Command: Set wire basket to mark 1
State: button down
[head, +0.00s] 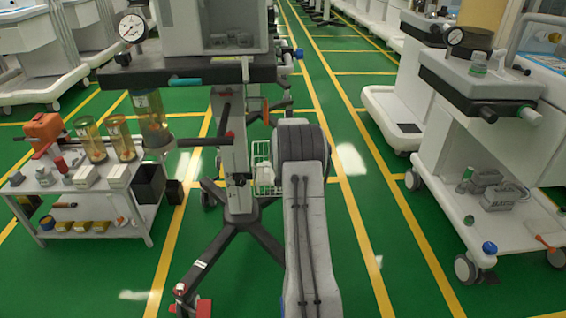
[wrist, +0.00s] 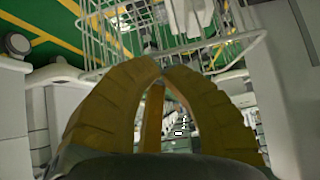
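The wire basket (head: 264,172) is a small white wire-mesh basket. In the head view it shows between the grey cart column and my arm, partly hidden by both. In the wrist view the basket (wrist: 225,45) fills the top, with white items inside it. In the head view the gripper is hidden behind my arm. I cannot make out mark 1 in either view.
A cart with a dark top (head: 190,72) and splayed black legs stands just left of my arm. A low white shelf (head: 92,184) with jars and an orange box is at left. White carts (head: 480,85) line the right. The green aisle (head: 345,120) between is clear.

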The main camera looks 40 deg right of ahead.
jog(key=shift+f, duration=0.15)
notch_tip(320, 180, down, 11)
jog(key=shift+a, duration=0.15)
jog(key=shift+s, duration=0.1)
dwell(0.4)
jog(key=s+a+r+p, duration=0.2)
jog(key=r, duration=0.4)
jog(key=s+a+r+p, duration=0.2)
jog(key=s+r+p, duration=0.1)
jog(key=r, duration=0.2)
jog(key=shift+r+p, duration=0.35)
jog(key=shift+s+a, duration=0.15)
